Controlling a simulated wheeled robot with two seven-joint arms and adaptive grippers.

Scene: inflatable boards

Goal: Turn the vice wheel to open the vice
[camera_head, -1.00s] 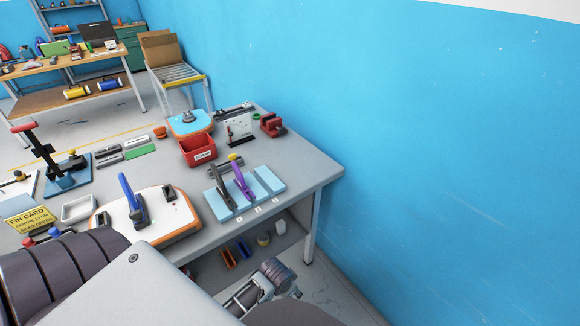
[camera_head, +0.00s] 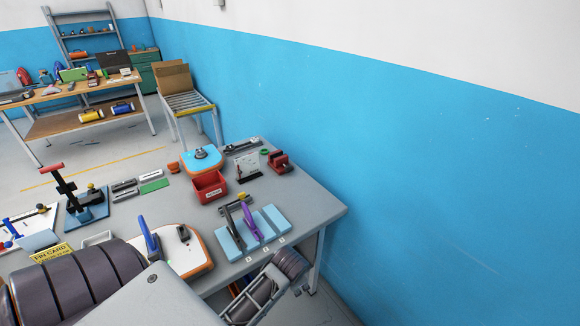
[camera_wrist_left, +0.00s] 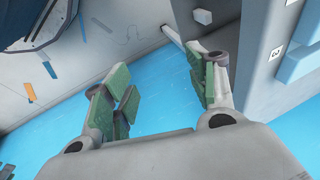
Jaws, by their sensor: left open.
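The red vice (camera_head: 280,161) stands at the far right corner of the workbench (camera_head: 318,200) in the head view. It is small there, and I cannot make out its wheel or whether its jaws are apart. My left gripper (camera_wrist_left: 164,84) is open and empty in the left wrist view, with green pads on its fingers. It is beside the bench, whose side with a "3" label fills the right of that view. The vice does not show there. In the head view a jointed arm part of mine reaches the bench's front edge, well short of the vice. My right gripper is not in view.
A red bin (camera_head: 209,187), a green ring (camera_head: 264,151) and a white upright panel (camera_head: 247,166) stand near the vice. Light blue blocks (camera_head: 275,219) with upright tools lie near the front edge. The blue wall (camera_head: 430,180) runs close along the right. Bare bench lies in front of the vice.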

